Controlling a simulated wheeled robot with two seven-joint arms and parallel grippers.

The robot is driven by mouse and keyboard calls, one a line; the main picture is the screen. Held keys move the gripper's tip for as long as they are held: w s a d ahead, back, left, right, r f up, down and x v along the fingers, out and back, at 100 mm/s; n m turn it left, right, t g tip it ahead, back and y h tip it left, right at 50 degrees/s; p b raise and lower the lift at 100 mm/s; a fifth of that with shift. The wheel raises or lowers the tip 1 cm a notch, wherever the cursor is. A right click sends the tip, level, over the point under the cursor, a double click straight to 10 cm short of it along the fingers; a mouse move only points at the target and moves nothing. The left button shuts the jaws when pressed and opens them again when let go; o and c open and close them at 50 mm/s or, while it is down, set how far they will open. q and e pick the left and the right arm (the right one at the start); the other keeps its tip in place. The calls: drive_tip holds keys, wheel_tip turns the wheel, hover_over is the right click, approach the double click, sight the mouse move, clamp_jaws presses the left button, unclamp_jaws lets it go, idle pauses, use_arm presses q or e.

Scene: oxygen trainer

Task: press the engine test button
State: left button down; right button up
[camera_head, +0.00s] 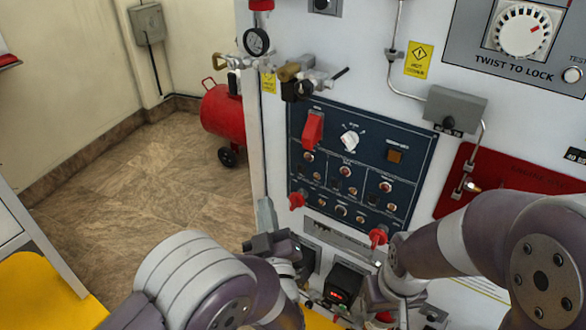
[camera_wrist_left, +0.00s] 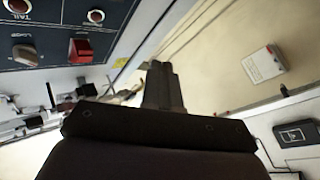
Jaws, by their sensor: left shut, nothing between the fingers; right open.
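A dark blue control panel (camera_head: 362,150) is on the white machine face in the head view. It carries a red switch (camera_head: 313,130), a white rotary knob (camera_head: 349,139), an amber square button (camera_head: 395,156) and rows of small round red-tipped controls. The labels are too small to read, so I cannot tell which is the engine test button. My left gripper (camera_head: 266,212) is shut and empty, apart from the panel at its lower left. Its closed fingers (camera_wrist_left: 163,85) show in the left wrist view. My right gripper (camera_head: 392,295) is open, low beneath the panel, its fingertips partly hidden.
A small box with a red display (camera_head: 345,284) sits between my grippers. A red tank (camera_head: 222,112) stands on the floor left of the machine.

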sight(300, 170)
use_arm(q)
drive_tip(key=shift+r, duration=0.25)
drive_tip(key=shift+w+d+b, duration=0.4)
drive_tip(key=shift+w+d, duration=0.5)
drive_tip(key=shift+w, duration=0.3)
drive_tip(key=shift+w+d+b, duration=0.45)
drive_tip(key=shift+w+d, duration=0.4)
drive_tip(key=shift+w, duration=0.35)
drive_tip(key=shift+w+d+b, duration=0.4)
drive_tip(key=shift+w+d, duration=0.5)
drive_tip(key=shift+w, duration=0.3)
drive_tip(key=shift+w+f, duration=0.1)
drive_tip(key=shift+w+d+b, duration=0.15)
drive_tip(key=shift+b, duration=0.15)
drive_tip(key=shift+w+d, duration=0.1)
